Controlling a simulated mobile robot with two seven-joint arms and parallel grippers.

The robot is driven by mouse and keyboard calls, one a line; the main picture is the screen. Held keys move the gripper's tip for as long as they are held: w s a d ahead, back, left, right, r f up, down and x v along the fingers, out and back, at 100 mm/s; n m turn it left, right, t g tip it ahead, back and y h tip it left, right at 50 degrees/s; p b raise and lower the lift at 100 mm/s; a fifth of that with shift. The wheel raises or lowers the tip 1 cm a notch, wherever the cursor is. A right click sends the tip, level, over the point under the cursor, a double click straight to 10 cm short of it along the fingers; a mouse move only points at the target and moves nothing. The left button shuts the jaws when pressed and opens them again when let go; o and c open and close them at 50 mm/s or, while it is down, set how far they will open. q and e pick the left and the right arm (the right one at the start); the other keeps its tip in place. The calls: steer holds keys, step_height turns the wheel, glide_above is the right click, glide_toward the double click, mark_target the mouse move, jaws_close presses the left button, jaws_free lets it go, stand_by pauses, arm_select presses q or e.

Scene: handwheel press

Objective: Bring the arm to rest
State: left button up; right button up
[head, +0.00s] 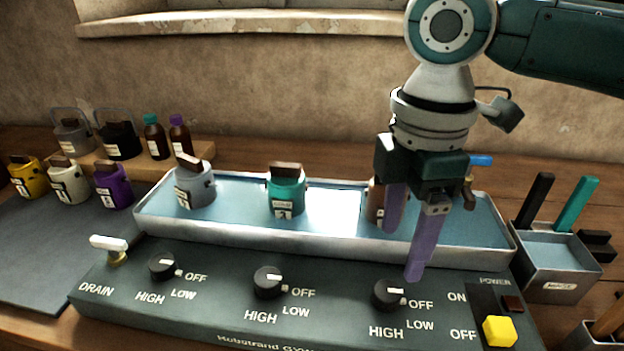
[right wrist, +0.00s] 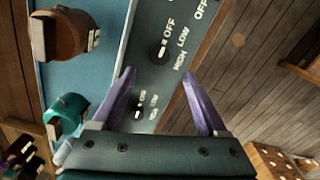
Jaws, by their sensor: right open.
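My right gripper (head: 402,248) hangs fingers down over the right part of a long metal bath (head: 330,236) and its dark control panel (head: 225,309). Its two purple fingers are apart with nothing between them, as the right wrist view (right wrist: 158,78) also shows. The fingertips show in front of and above the rightmost knob (head: 388,295); I cannot tell any contact. A brown pot (head: 374,200) in the bath is mostly hidden behind the gripper in the head view, but shows clearly in the right wrist view (right wrist: 60,38). My left gripper is not in view.
A grey pot (head: 195,188) and a teal pot (head: 286,192) stand in the bath. A yellow button (head: 499,331) is at the panel's right end. A bin with upright handles (head: 555,268) stands at right. Several pots and bottles stand at left, with a bare dark mat (head: 40,250).

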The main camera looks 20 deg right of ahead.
steer(key=shift+r, duration=0.55)
steer(key=s+a+f+m+t+y+p, duration=0.2)
steer(key=s+a+m+y, duration=0.15)
steer(key=s+a, duration=0.6)
steer(key=s+d+r+m+t+h, duration=0.1)
steer(key=s+d+m+t+h, duration=0.15)
steer(key=s+d+m, duration=0.6)
step_height(320, 180, up, 38)
steer(key=w+a+p, duration=0.2)
steer(key=p, duration=3.6)
steer(key=shift+a+r+m+g+h+p, duration=0.15)
steer(key=shift+a+m+g+h+p, duration=0.15)
steer(key=shift+m+g+h, duration=0.15)
